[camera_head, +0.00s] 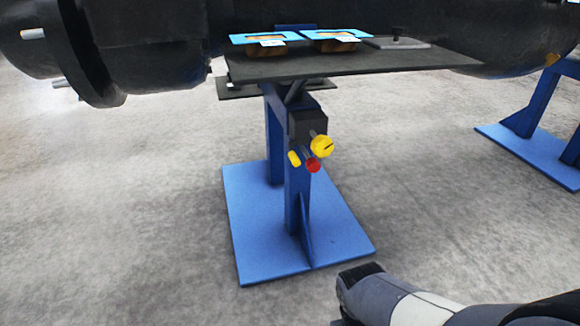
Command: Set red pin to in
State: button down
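A red pin (313,165) with a round head sticks out of the lower front of a small dark box (308,128) on the blue stand's post. A larger yellow knob (322,146) sits just above and right of it, and a small yellow pin (294,158) is to its left. A thin grey shaft shows between the box and the red head. How deep the red pin sits is hard to tell. Part of my arm shows at the lower right, well apart from the pins. No gripper fingers can be made out.
The blue stand (255,240) has a wide floor plate. A dark tabletop (380,62) above the box carries blue-framed items (264,37). Large black castings (150,60) hang behind. Another blue stand (525,125) is at right. The grey floor (120,200) is clear at left.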

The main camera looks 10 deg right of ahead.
aim_at(312, 164)
jog(key=i+j+z, duration=0.2)
jog(key=z, duration=0.25)
jog(key=i+j+z, duration=0.2)
jog(key=z, duration=0.2)
jog(key=j, duration=0.1)
